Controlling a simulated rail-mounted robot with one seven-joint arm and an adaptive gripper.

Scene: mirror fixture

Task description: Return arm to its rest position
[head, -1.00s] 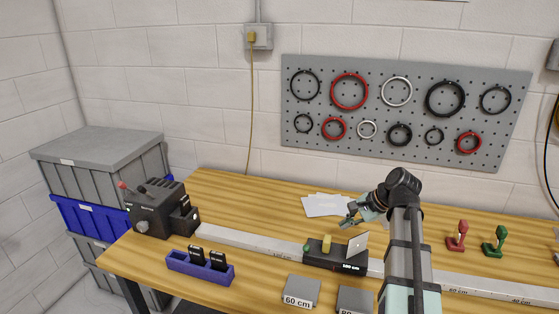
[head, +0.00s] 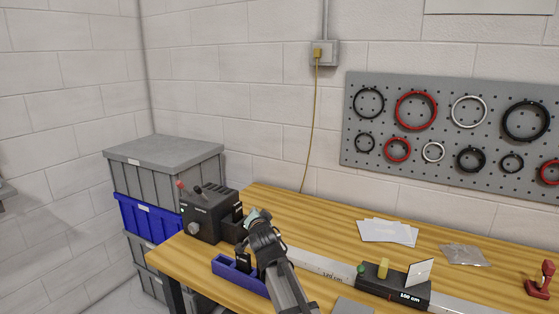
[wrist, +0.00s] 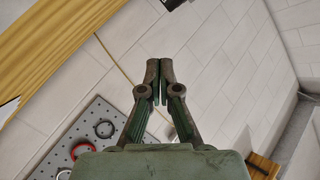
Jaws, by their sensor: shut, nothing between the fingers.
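My gripper (wrist: 160,68) is shut and empty in the wrist view, its two fingertips together in front of the white wall. In the head view my arm reaches up from the bottom middle over the bench, and its end shows near the black lever machine (head: 205,216). The fingers are too small to make out there. The black mirror fixture (head: 395,288) stands on the rail to the right of my arm, with a tilted mirror plate (head: 419,273) and a yellow knob. My arm hides part of the blue holder (head: 229,273) and of the rail.
The wooden bench (head: 330,235) is clear behind the rail, apart from white papers (head: 386,232) and a clear bag (head: 464,254). A red stamp (head: 542,280) stands at the right. Stacked crates (head: 165,165) stand left of the bench. A pegboard with rings (head: 352,115) hangs on the wall.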

